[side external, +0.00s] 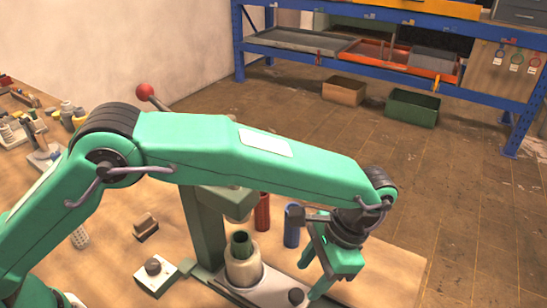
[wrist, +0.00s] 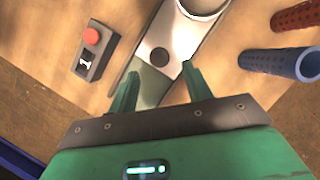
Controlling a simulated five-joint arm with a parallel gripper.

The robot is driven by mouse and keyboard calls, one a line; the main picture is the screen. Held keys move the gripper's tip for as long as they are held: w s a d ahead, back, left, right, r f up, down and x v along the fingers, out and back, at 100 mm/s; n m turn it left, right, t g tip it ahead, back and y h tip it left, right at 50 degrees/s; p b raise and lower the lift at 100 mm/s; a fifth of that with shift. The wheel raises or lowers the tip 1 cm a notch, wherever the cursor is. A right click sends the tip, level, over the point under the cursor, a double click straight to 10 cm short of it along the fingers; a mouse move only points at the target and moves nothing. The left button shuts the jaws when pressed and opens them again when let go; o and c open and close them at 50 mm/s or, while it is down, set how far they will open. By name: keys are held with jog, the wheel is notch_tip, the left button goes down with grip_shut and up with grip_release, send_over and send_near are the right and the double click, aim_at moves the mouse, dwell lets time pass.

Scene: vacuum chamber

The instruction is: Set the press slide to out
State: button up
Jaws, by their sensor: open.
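The press slide (wrist: 180,35) is a pale plate in a rail, with a black knob (wrist: 160,57) near its end. The knob also shows low in the side view (side external: 296,295). A round cup (side external: 243,268) with a green part inside stands at the slide's other end, by the green press column (side external: 205,228); its rim shows at the wrist view's top edge (wrist: 203,8). My gripper (wrist: 160,75) is open and empty. In the wrist view the knob appears just beyond and between the fingertips. I cannot tell the height gap. My arm hides part of the press.
A blue tube (side external: 292,226) and a red perforated tube (side external: 262,212) stand beside the press. A box with a red button (wrist: 92,38) is left of the slide in the wrist view. A red ball lever (side external: 145,91) rises behind my arm. The table's right end (side external: 385,275) is clear.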

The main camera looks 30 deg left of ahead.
aim_at(297, 294)
jog(key=shift+x, duration=2.65)
grip_shut()
